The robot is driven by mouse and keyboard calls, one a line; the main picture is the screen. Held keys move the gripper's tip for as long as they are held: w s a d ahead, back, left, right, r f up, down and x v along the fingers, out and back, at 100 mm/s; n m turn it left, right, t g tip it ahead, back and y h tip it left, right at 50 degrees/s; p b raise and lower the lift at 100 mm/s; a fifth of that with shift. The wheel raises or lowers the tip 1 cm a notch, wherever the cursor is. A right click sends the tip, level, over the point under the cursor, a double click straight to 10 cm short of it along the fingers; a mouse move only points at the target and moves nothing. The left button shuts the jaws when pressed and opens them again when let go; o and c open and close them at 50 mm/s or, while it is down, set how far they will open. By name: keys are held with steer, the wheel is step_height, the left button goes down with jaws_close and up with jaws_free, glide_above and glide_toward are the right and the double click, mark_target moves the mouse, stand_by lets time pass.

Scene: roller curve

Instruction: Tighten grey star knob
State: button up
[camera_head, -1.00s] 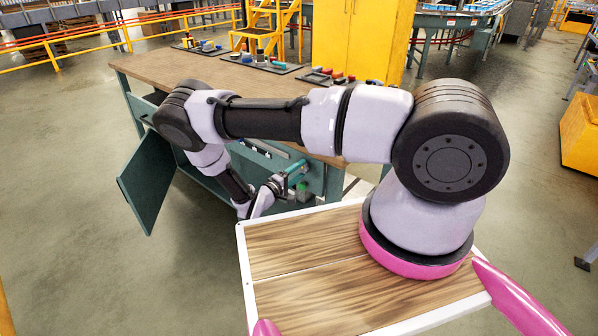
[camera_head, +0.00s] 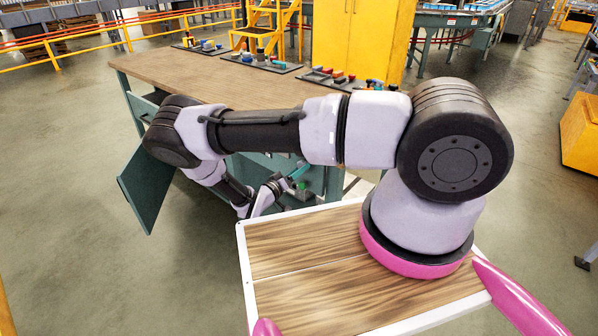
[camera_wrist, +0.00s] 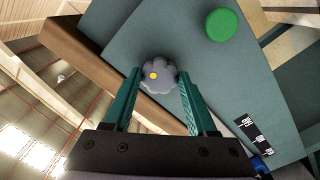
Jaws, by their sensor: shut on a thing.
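The grey star knob (camera_wrist: 157,75) shows in the wrist view, a lobed grey disc with a yellow dot near its centre, on a grey-green panel (camera_wrist: 130,35). My gripper (camera_wrist: 158,77) has its two teal fingers on either side of the knob, shut on its sides. In the head view my gripper (camera_head: 284,186) is low at the workbench's front, right of the open door, and the knob cannot be made out there.
A round green button (camera_wrist: 221,25) sits on the panel near the knob. A black and white label (camera_wrist: 254,133) is at lower right. The workbench (camera_head: 215,85) has an open cabinet door (camera_head: 150,190) close to my arm. Small parts lie on its top.

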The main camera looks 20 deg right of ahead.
steer(key=shift+a+f+m, duration=0.1)
steer(key=shift+a+m, duration=0.1)
steer(key=shift+m, duration=0.3)
steer(key=o, duration=1.4)
steer(key=shift+c, duration=0.2)
steer(key=v, duration=1)
steer(key=shift+s+a, duration=0.25)
steer(key=shift+s, duration=0.05)
